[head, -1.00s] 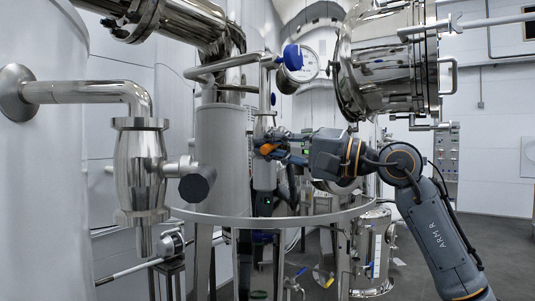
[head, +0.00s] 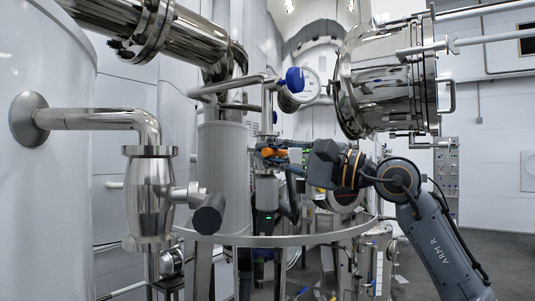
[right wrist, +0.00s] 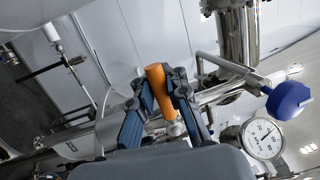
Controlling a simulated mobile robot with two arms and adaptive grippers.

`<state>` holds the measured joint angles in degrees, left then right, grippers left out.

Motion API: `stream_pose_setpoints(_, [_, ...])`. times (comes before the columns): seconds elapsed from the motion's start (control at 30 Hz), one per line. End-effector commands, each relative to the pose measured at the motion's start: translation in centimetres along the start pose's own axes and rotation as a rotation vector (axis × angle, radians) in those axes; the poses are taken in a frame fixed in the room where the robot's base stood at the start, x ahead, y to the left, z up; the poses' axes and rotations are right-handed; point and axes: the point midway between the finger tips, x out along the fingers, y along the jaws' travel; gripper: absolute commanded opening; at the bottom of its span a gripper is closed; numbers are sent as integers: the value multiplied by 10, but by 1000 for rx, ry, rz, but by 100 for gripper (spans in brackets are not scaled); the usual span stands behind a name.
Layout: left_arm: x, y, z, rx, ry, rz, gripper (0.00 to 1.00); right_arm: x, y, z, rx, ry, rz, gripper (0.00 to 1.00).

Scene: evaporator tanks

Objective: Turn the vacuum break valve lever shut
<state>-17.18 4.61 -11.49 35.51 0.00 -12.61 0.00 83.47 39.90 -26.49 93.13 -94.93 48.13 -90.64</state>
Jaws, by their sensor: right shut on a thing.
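The orange lever (head: 272,152) sits on a slim vertical pipe near the middle of the head view, and I take it for the vacuum break valve lever. It looks about level there. My right gripper (head: 283,152) reaches it from the right. In the right wrist view, the blue-grey fingers of my right gripper (right wrist: 160,84) are closed around the orange lever (right wrist: 158,80), one on each side. Its lower end meets a metal fitting between the fingers. The valve body is mostly hidden by the gripper. My left gripper is not in view.
A round gauge (head: 303,88) and a blue knob (head: 294,80) are just above my right gripper. A steel vessel (head: 385,80) hangs above my right arm. A curved rail (head: 330,236) runs below. A pipe with a valve body (head: 150,200) stands at the left front.

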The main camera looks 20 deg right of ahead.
Motion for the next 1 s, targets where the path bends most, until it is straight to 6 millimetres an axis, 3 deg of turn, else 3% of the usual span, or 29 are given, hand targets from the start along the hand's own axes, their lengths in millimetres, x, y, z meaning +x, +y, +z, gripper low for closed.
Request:
stream_pose_setpoints(0.13, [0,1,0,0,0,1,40,-2,-4,-1,-5,4,-8,0])
stream_pose_setpoints(0.17, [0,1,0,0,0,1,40,-2,-4,-1,-5,4,-8,15])
stream_pose_setpoints(0.2, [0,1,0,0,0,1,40,-2,-4,-1,-5,4,-8,24])
stream_pose_setpoints(0.3, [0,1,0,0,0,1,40,-2,-3,-1,-4,3,-6,38])
stream_pose_setpoints(0.67, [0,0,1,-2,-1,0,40,-6,-1,-1,-3,2,-3,38])
stream_pose_setpoints(0.77, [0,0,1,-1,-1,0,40,-19,-1,-2,-4,5,-2,38])
stream_pose_setpoints(1.0, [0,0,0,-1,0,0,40,-70,0,-2,-4,8,-1,38])
